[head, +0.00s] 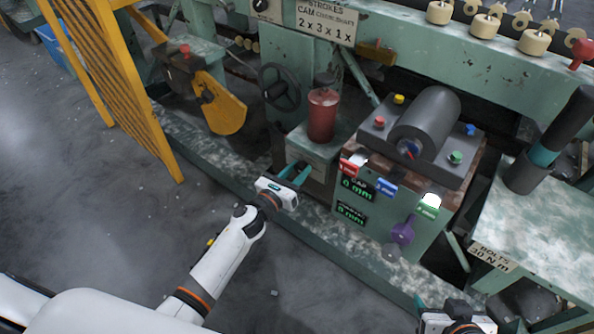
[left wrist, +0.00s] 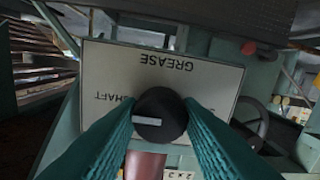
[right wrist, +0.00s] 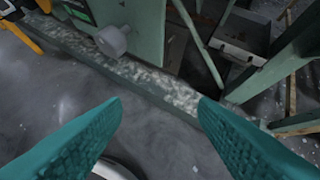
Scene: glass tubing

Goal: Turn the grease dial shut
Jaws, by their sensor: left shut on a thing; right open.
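The grease dial (left wrist: 160,114) is a round black knob with a pale pointer bar, which points to the left in the left wrist view. It sits on a white plate (left wrist: 215,82) with an upside-down "GREASE" label. My left gripper (head: 295,173) is shut on the dial, a teal finger on each side of it. In the head view the gripper is at the front of the green box below the red grease pot (head: 322,114), and the dial itself cannot be made out. My right gripper (right wrist: 160,108) is open and empty above the floor.
Right of my left gripper stands a control box (head: 375,225) with green readouts, coloured switches and a purple knob (head: 403,231). A black handwheel (head: 280,87) is behind the left gripper. A yellow guard (head: 120,85) stands at the left. The grey floor (head: 80,190) in front is mostly clear.

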